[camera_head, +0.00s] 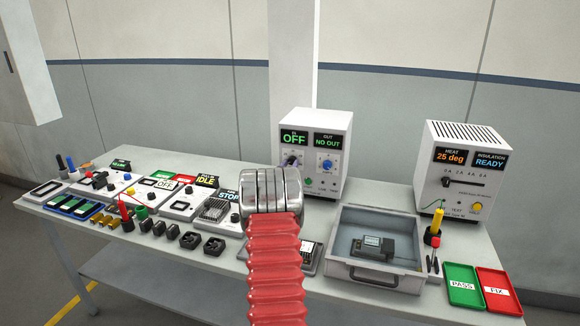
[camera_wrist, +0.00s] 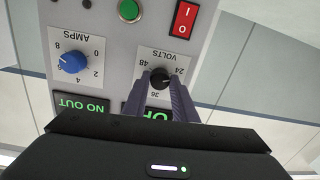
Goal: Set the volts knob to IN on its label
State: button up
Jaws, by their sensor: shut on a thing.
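The volts knob (camera_wrist: 160,78) is a small black knob on a white label printed VOLTS, with 24, 36 and 48 around it, upside down in the wrist view. My gripper (camera_wrist: 161,82) has its two fingers on either side of the knob and is shut on it. Which mark the knob points to cannot be told. In the head view the knob shows dark on the front of the white power unit (camera_head: 341,124), under a display reading IN OFF (camera_head: 293,138).
A blue AMPS knob (camera_wrist: 72,62), a green button (camera_wrist: 130,10) and a red rocker switch (camera_wrist: 185,19) share the panel. A grey tray (camera_head: 385,278), a heat tester (camera_head: 470,170) and PASS (camera_head: 462,286) and FIX (camera_head: 497,292) trays stand right; several small devices fill the left.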

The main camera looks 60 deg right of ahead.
jog(key=shift+w+n, duration=0.1)
jog(key=shift+n, duration=0.6)
jog(key=o, duration=1)
jog(key=shift+o, duration=0.2)
jog(key=shift+a, duration=0.1)
jog(key=v, duration=1.3)
jog(key=shift+a, duration=0.35)
